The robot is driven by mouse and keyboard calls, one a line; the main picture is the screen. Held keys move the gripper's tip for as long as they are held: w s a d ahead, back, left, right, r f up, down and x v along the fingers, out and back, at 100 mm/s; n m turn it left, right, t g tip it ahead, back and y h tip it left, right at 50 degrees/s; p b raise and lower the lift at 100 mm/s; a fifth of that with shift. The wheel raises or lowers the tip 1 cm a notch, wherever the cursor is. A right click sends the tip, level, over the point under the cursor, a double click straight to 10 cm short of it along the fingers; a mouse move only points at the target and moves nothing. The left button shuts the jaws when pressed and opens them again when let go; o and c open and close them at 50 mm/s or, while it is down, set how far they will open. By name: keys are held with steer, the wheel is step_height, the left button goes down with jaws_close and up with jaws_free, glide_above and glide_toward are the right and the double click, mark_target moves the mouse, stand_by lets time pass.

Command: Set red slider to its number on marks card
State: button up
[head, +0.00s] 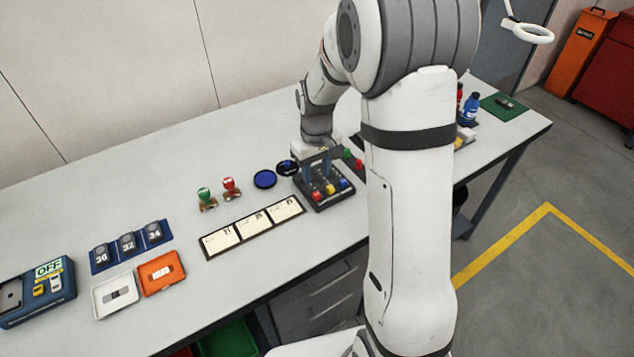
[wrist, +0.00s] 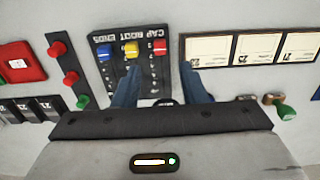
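The slider box (head: 323,193) is a dark panel with red, yellow and blue knobs. The red slider (head: 317,196) is its left knob in the head view. In the wrist view the box appears upside down, with the red slider (wrist: 159,46) on the right, the yellow knob (wrist: 131,48) in the middle. My gripper (head: 320,170) is above the box. Its blue fingers are apart and empty, and the red slider shows between and beyond their tips (wrist: 158,70). A dark-framed row of three cards (head: 253,229) lies left of the box; its small print is unreadable. It also shows in the wrist view (wrist: 250,64).
A panel with red and green buttons (wrist: 69,75) lies beside the box. Numbered blue holders (head: 130,243) and trays are farther left. My arm hides part of the table.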

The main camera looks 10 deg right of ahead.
mark_target(317, 193)
step_height(317, 193, down, 8)
steer(key=shift+r+p, duration=0.25)
steer(key=shift+p, duration=0.25)
steer(key=shift+c, duration=0.6)
jaws_close()
